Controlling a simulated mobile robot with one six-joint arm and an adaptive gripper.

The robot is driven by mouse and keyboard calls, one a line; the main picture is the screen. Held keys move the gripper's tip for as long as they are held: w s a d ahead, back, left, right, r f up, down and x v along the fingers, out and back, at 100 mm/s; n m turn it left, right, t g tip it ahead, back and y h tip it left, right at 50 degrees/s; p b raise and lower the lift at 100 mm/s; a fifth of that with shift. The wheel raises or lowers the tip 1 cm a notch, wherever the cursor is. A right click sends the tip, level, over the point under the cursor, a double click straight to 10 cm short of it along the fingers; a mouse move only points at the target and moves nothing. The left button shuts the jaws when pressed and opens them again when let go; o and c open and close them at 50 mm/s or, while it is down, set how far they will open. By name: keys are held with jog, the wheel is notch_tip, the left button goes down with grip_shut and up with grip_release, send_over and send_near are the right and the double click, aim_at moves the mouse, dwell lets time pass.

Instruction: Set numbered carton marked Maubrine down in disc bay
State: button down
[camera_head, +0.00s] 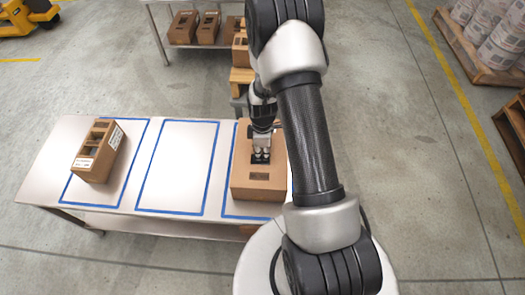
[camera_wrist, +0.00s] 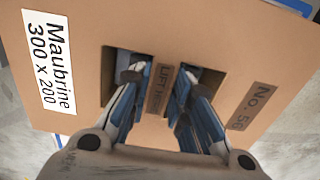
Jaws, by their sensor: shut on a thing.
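My gripper (camera_head: 261,157) is shut on the lift strip between two hand holes in the top of a brown carton (camera_head: 258,194). In the wrist view the carton (camera_wrist: 230,60) has a white label reading "Maubrine 300 x 200" and a strip reading "No. 56". The carton is at the right blue-taped bay (camera_head: 228,210) on the table and covers most of it; I cannot tell whether it touches the tabletop. The middle bay (camera_head: 178,167) is empty. No disc mark shows on any bay.
Another brown carton (camera_head: 98,150) with white labels stands in the left bay of the table (camera_head: 50,165), turned a little. Several cartons (camera_head: 207,28) sit on a bench behind. A yellow pallet truck (camera_head: 28,15) and drums on a pallet (camera_head: 480,55) stand farther off.

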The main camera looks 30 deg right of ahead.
jog(key=shift+f, duration=0.2)
jog(key=c, duration=1.4)
grip_release()
notch_tip(320, 180, up, 12)
